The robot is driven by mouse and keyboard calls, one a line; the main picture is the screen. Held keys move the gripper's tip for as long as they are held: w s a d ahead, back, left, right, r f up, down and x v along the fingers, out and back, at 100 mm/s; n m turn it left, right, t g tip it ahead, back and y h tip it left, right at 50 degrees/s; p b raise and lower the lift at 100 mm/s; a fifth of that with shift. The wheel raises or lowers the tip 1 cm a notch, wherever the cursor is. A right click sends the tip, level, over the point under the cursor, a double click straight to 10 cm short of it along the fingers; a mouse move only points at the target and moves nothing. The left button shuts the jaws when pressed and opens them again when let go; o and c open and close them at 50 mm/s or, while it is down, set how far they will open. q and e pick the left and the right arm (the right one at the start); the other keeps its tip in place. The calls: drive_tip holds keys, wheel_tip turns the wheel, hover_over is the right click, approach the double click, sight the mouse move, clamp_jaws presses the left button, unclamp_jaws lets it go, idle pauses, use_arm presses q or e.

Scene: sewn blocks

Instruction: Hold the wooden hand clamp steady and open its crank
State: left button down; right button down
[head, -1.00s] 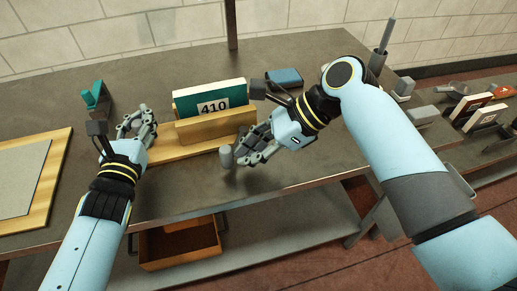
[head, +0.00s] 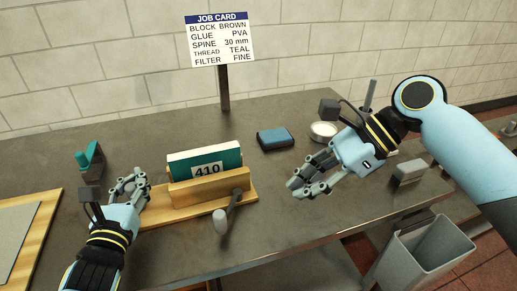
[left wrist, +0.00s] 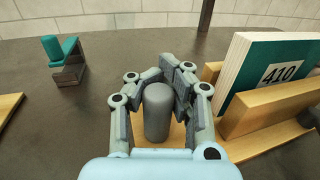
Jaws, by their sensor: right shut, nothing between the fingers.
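The wooden hand clamp (head: 185,196) stands on the bench with a teal-and-white book block (head: 190,166) labelled 410 between its jaws. Its crank (head: 233,200) is at the front right of the clamp, with a grey knob (head: 220,222) toward the front edge of the bench. My left gripper (head: 132,183) is at the clamp's left end. In the left wrist view its fingers are closed around a grey upright post (left wrist: 157,115) on the clamp's base. My right gripper (head: 306,188) is shut and empty above the bench, to the right of the crank and apart from it.
A blue box (head: 276,139) and a round white dish (head: 324,131) lie behind. A teal-topped holder (head: 90,160) stands at the left, near a wooden board (head: 45,225). A job card (head: 220,40) stands at the back. A grey bin (head: 425,255) is below right.

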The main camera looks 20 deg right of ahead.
use_arm(q)
drive_tip(key=c, duration=1.3)
unclamp_jaws()
drive_tip(key=shift+a, duration=0.1)
drive_tip(key=shift+o, duration=0.2)
